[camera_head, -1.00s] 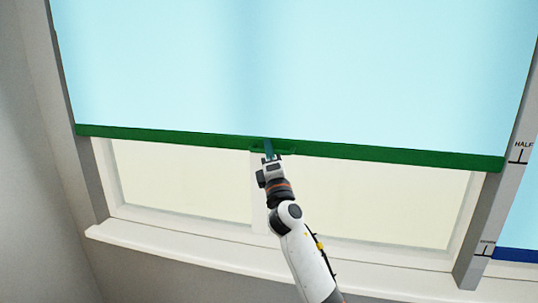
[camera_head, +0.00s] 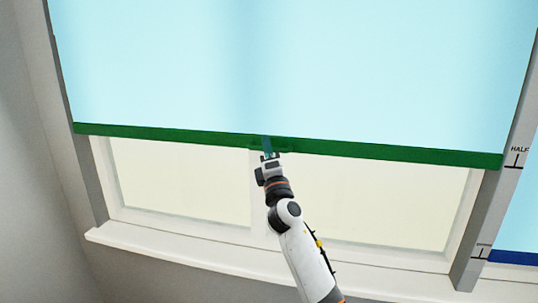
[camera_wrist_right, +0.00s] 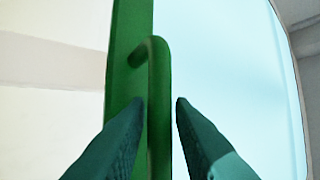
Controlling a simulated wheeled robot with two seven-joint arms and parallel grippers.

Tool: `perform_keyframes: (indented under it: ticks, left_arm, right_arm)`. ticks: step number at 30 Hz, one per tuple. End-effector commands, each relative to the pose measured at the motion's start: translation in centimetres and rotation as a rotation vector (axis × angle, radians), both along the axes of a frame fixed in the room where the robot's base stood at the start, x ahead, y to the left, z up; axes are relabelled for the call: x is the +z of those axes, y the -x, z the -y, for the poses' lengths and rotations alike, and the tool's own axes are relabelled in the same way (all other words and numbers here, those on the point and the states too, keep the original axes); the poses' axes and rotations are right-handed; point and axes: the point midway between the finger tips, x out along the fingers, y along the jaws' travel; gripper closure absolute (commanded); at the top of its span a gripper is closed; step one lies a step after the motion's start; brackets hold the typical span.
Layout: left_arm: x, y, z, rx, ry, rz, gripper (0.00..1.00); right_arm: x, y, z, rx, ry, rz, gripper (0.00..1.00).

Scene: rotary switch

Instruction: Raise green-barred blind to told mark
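The green bar (camera_head: 400,151) runs along the bottom edge of the pale blue blind (camera_head: 300,60). A small green handle (camera_wrist_right: 158,110) stands out from the bar; it shows large in the right wrist view. My right gripper (camera_head: 266,142) is at the handle, near the middle of the bar. In the right wrist view its teal fingers (camera_wrist_right: 160,100) lie on either side of the handle, with a narrow gap showing at the right finger. The bar's right end is about level with the HALF mark (camera_head: 515,165) on the right post. My left gripper is not in view.
A lower mark (camera_head: 480,258) is on the same grey post, its label too small to read. Another blind with a blue bar (camera_head: 515,257) is beyond the post. A white sill (camera_head: 180,243) runs under the window. A wall is at the left.

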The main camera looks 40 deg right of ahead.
Motion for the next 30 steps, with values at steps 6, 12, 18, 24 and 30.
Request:
perform_keyframes:
  ticks: [6, 12, 18, 24, 30]
  left_arm:
    - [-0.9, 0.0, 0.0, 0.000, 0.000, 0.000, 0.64]
    - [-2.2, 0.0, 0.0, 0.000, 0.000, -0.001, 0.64]
    - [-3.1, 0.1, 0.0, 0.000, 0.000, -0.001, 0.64]
    - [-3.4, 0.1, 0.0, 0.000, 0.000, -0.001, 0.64]
    - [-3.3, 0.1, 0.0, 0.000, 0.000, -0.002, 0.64]
  right_arm:
    - [-1.7, 2.1, -0.9, 0.000, 0.003, -0.003, 0.78]
    - [-4.1, 5.6, -2.4, 0.002, 0.001, -0.001, 0.78]
    - [-5.7, 8.2, -3.5, 0.000, 0.001, -0.001, 0.78]
    - [-6.2, 9.4, -4.0, 0.000, 0.000, 0.000, 0.78]
    - [-6.1, 9.4, -4.0, 0.000, 0.000, 0.000, 0.78]
